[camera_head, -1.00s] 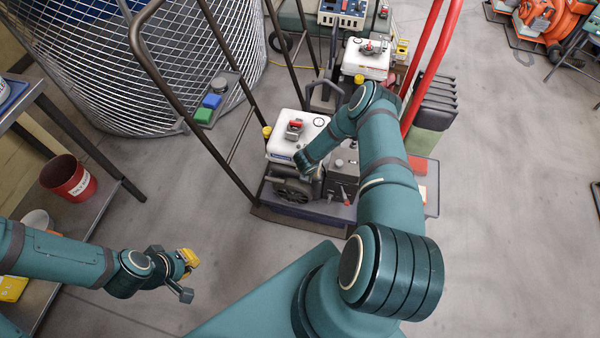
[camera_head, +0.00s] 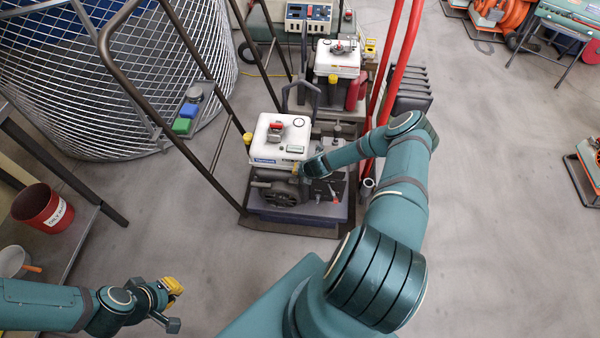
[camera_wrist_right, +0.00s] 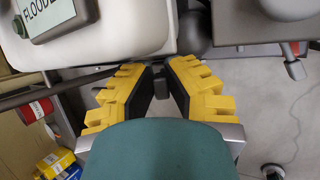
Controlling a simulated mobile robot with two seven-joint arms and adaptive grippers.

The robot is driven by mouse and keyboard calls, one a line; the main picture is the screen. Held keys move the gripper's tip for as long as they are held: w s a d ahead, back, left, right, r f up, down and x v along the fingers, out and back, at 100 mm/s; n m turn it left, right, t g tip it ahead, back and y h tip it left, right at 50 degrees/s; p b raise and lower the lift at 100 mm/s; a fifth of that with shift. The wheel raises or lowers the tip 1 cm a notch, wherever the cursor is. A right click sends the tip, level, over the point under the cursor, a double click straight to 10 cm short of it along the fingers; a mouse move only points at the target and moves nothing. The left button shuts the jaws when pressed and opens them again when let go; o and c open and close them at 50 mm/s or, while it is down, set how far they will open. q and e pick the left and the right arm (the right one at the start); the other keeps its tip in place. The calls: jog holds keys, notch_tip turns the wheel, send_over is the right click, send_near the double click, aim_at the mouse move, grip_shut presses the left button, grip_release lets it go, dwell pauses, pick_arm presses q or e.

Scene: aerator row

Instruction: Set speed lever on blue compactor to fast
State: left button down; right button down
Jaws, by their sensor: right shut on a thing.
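The compactor (camera_head: 322,212) with a dark blue base and white tank (camera_head: 268,150) stands in the middle of the head view, inside a dark tubular handle. My right gripper (camera_head: 299,170) is at the tank's lower front edge, partly hidden by its own wrist. In the right wrist view my right gripper (camera_wrist_right: 160,76) has its yellow fingers close together around a small dark part (camera_wrist_right: 160,92), apparently the speed lever, just below the white tank (camera_wrist_right: 110,40). Which speed it is set to cannot be read. My left gripper (camera_head: 172,305) is open and empty at lower left, away from the machine.
A second white-tanked machine (camera_head: 338,60) stands behind, with red upright bars (camera_head: 385,90) close to my right arm. A wire mesh basket (camera_head: 80,85) is at upper left. A red bucket (camera_head: 42,207) sits on the shelf at left. The floor at right is mostly clear.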

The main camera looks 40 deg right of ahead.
jog(key=shift+f, duration=0.1)
jog(key=c, duration=1)
grip_release()
jog(key=v, duration=1.2)
jog(key=shift+a, duration=0.1)
